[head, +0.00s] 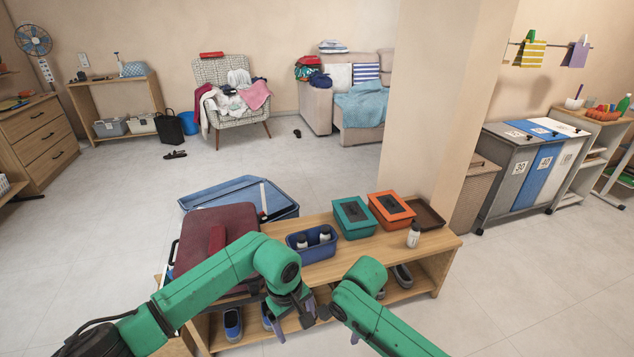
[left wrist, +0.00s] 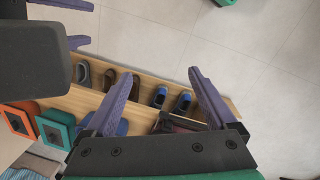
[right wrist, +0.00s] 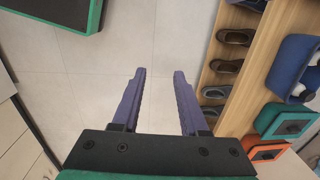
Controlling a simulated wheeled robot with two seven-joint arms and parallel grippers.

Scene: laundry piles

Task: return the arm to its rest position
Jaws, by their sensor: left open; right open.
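My left arm (head: 225,272) is green and reaches in from the lower left of the head view. It bends over the front of a wooden bench, and its left gripper (head: 291,322) points down there. In the left wrist view the left gripper's purple fingers (left wrist: 160,75) are apart with nothing held between them. My right arm (head: 385,318) comes in from the bottom right, close beside the left gripper. The right gripper (head: 347,328) is partly hidden by its own arm in the head view. In the right wrist view its fingers (right wrist: 159,72) are apart and empty over floor.
The wooden bench (head: 435,246) carries a dark red suitcase (head: 215,228), a blue caddy with bottles (head: 312,246), a teal box (head: 352,219), an orange box (head: 391,211) and a white bottle (head: 413,236). Shoes (head: 233,322) fill its lower shelf. Floor (head: 530,290) to the right is clear.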

